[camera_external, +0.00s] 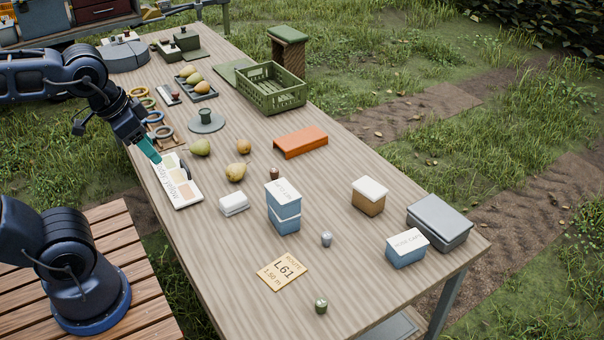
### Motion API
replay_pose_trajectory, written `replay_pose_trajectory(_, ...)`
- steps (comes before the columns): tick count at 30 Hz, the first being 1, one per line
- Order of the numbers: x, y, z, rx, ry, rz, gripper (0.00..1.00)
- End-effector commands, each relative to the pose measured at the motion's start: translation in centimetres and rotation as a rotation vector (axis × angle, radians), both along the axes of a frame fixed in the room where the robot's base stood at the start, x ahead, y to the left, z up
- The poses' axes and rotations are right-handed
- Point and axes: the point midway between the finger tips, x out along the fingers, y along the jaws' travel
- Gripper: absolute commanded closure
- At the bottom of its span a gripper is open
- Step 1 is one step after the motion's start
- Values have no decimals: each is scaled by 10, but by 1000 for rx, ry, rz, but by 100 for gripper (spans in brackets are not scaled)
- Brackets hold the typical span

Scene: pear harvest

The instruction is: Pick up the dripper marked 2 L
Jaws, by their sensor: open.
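No "2 L" marking is legible in this view. Three small capped pieces that may be drippers stand apart on the wooden table (370,290): a brown one (274,174) near the middle, a grey one (326,240) right of the stacked blue boxes, and a green one (320,306) near the front edge. My gripper (156,156) is open at the table's left side, with its teal fingers just over or beside a white colour card (183,198). It holds nothing that I can see and is well away from all three pieces.
Stacked blue boxes (283,212), a white block (234,204), a brown box (369,197) and a grey case (439,222) stand around the pieces. A route card (282,274) lies flat. Loose pears (236,172), an orange bracket (301,142) and a green crate (286,101) are farther back.

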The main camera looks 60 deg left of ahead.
Motion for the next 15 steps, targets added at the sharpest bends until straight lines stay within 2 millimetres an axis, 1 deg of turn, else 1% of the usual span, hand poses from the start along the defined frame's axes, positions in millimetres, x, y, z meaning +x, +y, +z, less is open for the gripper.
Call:
replay_pose_trajectory(5,5,0,0,6,8,-7,46)
replay_pose_trajectory(8,16,1,-1,23,29,-29,46)
replay_pose_trajectory(11,35,2,-4,43,62,-68,46)
replay_pose_trajectory(15,64,5,-10,66,110,-135,46)
